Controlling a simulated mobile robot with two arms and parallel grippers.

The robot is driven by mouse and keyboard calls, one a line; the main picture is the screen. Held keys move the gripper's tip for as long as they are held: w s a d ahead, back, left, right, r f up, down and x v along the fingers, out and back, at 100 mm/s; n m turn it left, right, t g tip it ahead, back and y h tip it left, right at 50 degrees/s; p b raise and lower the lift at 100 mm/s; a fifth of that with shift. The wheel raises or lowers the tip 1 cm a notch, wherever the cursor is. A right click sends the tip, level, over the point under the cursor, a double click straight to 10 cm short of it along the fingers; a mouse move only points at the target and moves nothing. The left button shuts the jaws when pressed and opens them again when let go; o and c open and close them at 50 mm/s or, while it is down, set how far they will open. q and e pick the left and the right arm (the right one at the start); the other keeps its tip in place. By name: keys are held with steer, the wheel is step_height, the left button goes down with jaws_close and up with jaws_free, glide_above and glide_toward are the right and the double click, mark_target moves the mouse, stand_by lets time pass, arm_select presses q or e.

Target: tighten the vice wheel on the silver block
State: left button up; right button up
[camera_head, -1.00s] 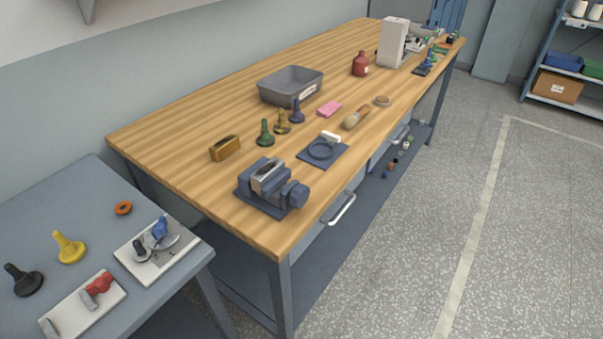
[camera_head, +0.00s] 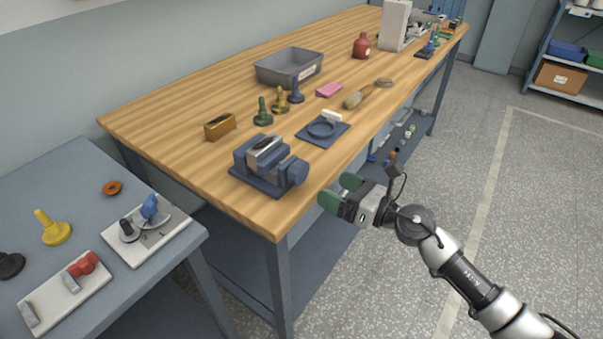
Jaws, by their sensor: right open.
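The blue vice (camera_head: 257,179) stands at the near end of the wooden bench. The silver block (camera_head: 265,147) sits between its jaws, at the top. The vice wheel (camera_head: 292,171) is a blue knob on the vice's right side, facing the bench's front edge. My right gripper (camera_head: 340,191) has green fingertips and is open and empty. It is to the right of the wheel, by the front edge of the bench, apart from the vice. My left gripper is not in view.
On the wooden bench (camera_head: 190,120), a round dark fixture (camera_head: 322,129) lies behind the vice, and a brass block (camera_head: 219,127) stands to its left. A grey tray (camera_head: 289,68) and several pegs are farther back. A grey side table (camera_head: 60,190) holds fixtures at left.

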mark_target(304, 173)
steer(key=x, duration=0.9)
steer(key=shift+w+a+p, duration=0.25)
steer(key=shift+p, duration=0.1)
steer(key=c, duration=0.9)
